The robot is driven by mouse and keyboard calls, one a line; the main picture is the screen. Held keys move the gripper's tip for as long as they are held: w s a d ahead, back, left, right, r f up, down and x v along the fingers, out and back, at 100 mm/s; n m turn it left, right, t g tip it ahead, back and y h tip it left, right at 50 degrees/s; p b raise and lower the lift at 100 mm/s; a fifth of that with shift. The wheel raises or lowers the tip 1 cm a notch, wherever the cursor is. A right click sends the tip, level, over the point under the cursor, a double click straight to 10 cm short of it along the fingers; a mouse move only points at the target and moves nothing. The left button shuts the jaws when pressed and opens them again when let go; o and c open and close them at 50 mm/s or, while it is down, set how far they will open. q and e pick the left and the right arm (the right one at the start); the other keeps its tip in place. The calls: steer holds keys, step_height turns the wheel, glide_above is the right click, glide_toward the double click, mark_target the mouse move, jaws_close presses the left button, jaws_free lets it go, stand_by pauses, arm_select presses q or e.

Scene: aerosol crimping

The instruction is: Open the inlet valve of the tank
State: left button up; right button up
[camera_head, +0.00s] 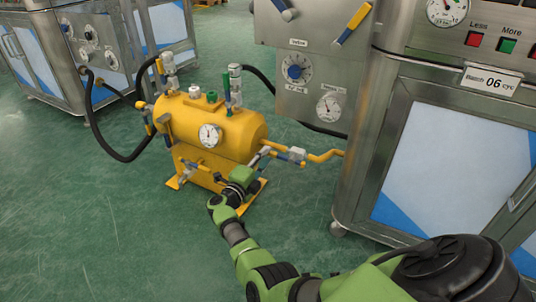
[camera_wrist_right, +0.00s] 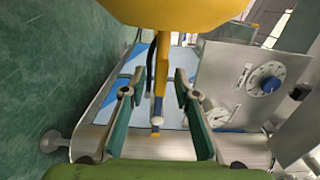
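The yellow tank (camera_head: 225,132) stands on the floor between the machines, with a round gauge (camera_head: 210,136) on its front. A yellow pipe (camera_head: 325,156) joins its right side to the machine and carries a valve with a blue handle (camera_head: 291,159). Which valve is the inlet is not labelled. My right gripper (camera_head: 262,168) is close to this pipe valve, in front of the tank's right end. In the right wrist view, its fingers (camera_wrist_right: 157,95) are apart, with a yellow and blue bar (camera_wrist_right: 160,75) showing between them. Contact cannot be told. My left gripper is not in view.
A steel machine with a grey panel (camera_head: 300,95) and a lower cabinet (camera_head: 440,160) stands at the right. Another steel cabinet (camera_head: 75,55) stands at the upper left. A black hose (camera_head: 105,145) loops to the tank. The green floor (camera_head: 90,230) at the lower left is clear.

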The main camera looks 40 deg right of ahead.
steer(key=v, duration=0.4)
steer(key=shift+a, duration=0.25)
steer(key=shift+s+r, duration=0.1)
